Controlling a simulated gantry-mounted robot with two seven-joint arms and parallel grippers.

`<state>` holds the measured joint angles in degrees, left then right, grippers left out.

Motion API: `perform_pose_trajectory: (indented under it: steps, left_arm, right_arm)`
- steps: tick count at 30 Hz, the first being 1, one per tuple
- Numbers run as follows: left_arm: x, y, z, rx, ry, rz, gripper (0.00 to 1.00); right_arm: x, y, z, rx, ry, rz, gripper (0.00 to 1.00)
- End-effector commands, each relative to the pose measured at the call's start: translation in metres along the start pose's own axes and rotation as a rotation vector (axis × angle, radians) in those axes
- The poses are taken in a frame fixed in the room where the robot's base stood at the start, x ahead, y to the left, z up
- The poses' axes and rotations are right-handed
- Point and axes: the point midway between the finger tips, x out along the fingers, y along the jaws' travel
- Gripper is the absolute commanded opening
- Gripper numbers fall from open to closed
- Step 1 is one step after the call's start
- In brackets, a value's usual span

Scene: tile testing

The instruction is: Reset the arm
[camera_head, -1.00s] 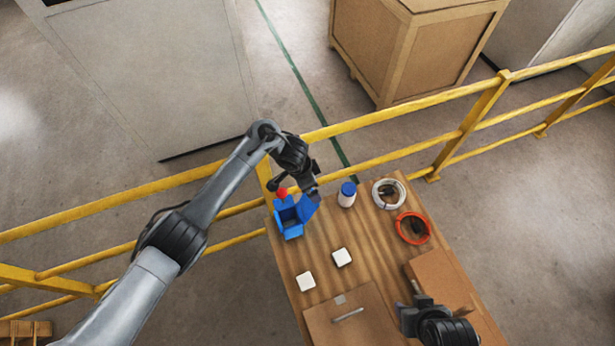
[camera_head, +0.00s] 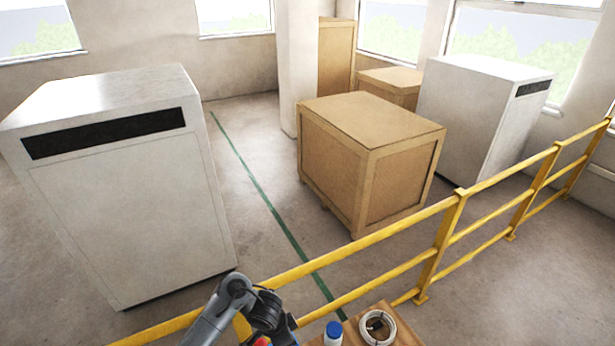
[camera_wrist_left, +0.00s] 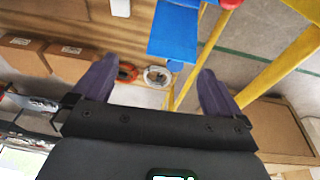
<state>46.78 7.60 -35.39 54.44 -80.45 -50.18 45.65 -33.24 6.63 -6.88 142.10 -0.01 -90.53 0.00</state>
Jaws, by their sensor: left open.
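My left arm comes in at the bottom of the head view, with its wrist (camera_head: 268,315) beside the yellow railing; its fingers are not clear there. In the left wrist view my left gripper (camera_wrist_left: 155,88) has its two dark fingers spread wide, with nothing between them. A blue bin (camera_wrist_left: 175,38) lies beyond the fingers, apart from them. My right gripper is not seen in the head view.
The wooden table (camera_head: 400,334) is mostly cut off below. A white cable coil (camera_head: 377,327) and a blue-capped bottle (camera_head: 334,332) stand on it. The yellow railing (camera_head: 390,275) runs behind, with a wooden crate (camera_head: 365,165) and a grey cabinet (camera_head: 125,190) beyond. A red coil (camera_wrist_left: 127,72) shows in the wrist view.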

Motion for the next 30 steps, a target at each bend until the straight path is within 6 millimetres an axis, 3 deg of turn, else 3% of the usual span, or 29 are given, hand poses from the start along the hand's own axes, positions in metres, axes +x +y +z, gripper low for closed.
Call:
perform_pose_trajectory:
  steps: [5,9,12,16,19,23,26,30]
  left_arm:
    - [0.062,0.061,0.051,-0.04,-0.067,0.131,1.0]
    - [0.107,0.141,0.091,-0.088,-0.072,0.257,1.0]
    - [0.125,0.19,0.105,-0.158,-0.037,0.297,1.0]
    - [0.132,0.237,0.119,-0.265,0.017,0.292,1.0]
    - [0.125,0.258,0.131,-0.359,0.055,0.248,1.0]
    - [0.098,0.265,0.152,-0.496,0.093,0.145,1.0]
    - [0.06,0.254,0.176,-0.614,0.104,0.033,1.0]
    - [-0.01,0.225,0.211,-0.756,0.108,-0.127,1.0]
  right_arm:
    - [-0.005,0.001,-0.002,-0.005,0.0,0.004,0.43]
    - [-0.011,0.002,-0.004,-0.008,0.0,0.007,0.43]
    - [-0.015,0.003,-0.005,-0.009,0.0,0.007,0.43]
    - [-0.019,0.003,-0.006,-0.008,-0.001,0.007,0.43]
    - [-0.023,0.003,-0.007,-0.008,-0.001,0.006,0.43]
    - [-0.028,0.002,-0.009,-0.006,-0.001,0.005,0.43]
    - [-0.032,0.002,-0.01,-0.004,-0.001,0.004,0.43]
    - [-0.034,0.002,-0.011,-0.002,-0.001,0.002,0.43]
